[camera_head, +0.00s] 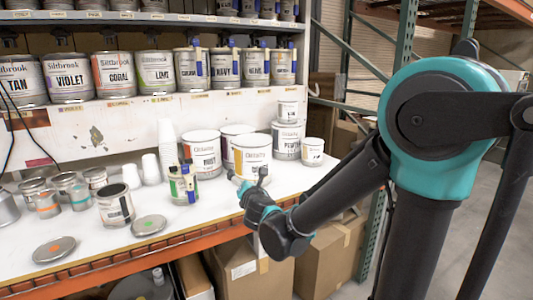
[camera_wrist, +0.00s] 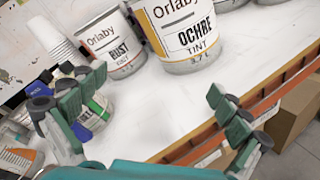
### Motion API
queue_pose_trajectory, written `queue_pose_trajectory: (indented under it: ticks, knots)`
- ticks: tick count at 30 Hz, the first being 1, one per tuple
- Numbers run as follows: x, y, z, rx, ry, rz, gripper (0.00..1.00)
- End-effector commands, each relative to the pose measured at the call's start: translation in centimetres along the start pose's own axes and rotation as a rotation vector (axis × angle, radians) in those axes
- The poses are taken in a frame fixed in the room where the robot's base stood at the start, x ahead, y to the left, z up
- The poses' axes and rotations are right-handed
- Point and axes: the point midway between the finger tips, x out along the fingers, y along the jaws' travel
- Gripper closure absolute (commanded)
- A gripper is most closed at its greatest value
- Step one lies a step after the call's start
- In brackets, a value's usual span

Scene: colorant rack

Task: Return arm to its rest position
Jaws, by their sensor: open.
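My gripper (camera_head: 249,180) is at the end of my arm, over the front part of the white worktop (camera_head: 190,222) in the head view. In the wrist view, the two green-padded fingers of my gripper (camera_wrist: 155,103) stand wide apart with bare worktop between them. Nothing is held. The OCHRE tint can (camera_wrist: 190,35) stands upright beyond the fingers, with the RUST can (camera_wrist: 112,48) to its left. A small can with a green label (camera_wrist: 92,112) is partly hidden behind the left finger. My arm reaches in from the right in the head view.
Labelled paint cans (camera_head: 113,75) line the shelf above. Open small cans (camera_head: 115,205) and flat lids (camera_head: 149,225) lie on the left of the worktop. Stacked white cups (camera_head: 167,145) stand behind. An orange beam (camera_head: 150,250) edges the front, with cardboard boxes (camera_head: 250,270) below.

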Motion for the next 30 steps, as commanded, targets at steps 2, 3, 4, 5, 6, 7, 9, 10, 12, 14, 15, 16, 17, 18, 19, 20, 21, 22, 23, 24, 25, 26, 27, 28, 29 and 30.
queue_pose_trajectory:
  ticks: [2,3,4,5,6,7,9,10,12,14,15,16,17,18,19,20,21,22,23,24,25,26,27,28,29,30]
  knots:
    - [-0.9,-5.4,2.1,0.214,-0.025,-0.13,0.0]
    - [-1.6,-8.1,2.8,0.33,-0.04,-0.196,0.0]
    - [-2.2,-10.0,3.3,0.418,-0.054,-0.244,0.0]
    - [-2.9,-11.9,3.6,0.51,-0.069,-0.293,0.0]
    - [-4.0,-14.5,3.9,0.633,-0.093,-0.36,0.0]
    - [-4.8,-16.4,4.1,0.725,-0.113,-0.41,0.0]
    - [-7.3,-20.6,4.0,0.951,-0.168,-0.528,0.0]
    - [-8.6,-22.3,3.8,1.049,-0.196,-0.579,0.0]
    - [-11.7,-25.9,2.8,1.288,-0.269,-0.699,0.0]
    - [-14.5,-28.4,1.6,1.493,-0.338,-0.8,0.0]
    - [-16.3,-29.7,0.7,1.622,-0.386,-0.864,0.0]
    - [-17.6,-30.5,-0.1,1.713,-0.422,-0.909,0.0]
    - [-18.8,-31.1,-0.9,1.8,-0.456,-0.952,0.0]
    - [-20.3,-31.7,-1.9,1.907,-0.5,-1.006,0.0]
    - [-21.3,-32.0,-2.6,1.979,-0.531,-1.041,0.0]
    - [-22.1,-32.2,-3.3,2.046,-0.56,-1.075,0.0]
    - [-23.2,-32.3,-4.1,2.121,-0.593,-1.114,0.0]
    - [-23.8,-32.4,-4.6,2.17,-0.615,-1.14,0.0]
    - [-24.3,-32.3,-5.1,2.212,-0.633,-1.161,0.0]
    - [-24.9,-32.3,-5.6,2.257,-0.653,-1.185,0.0]
    - [-25.2,-32.3,-5.8,2.281,-0.664,-1.199,0.0]
    - [-25.4,-32.2,-6.1,2.302,-0.673,-1.209,0.0]
    - [-25.6,-32.2,-6.2,2.319,-0.682,-1.219,0.0]
    - [-25.7,-32.2,-6.3,2.327,-0.685,-1.224,0.0]
    - [-25.7,-32.1,-6.4,2.332,-0.687,-1.227,0.0]
    - [-25.8,-32.1,-6.4,2.335,-0.688,-1.229,0.0]
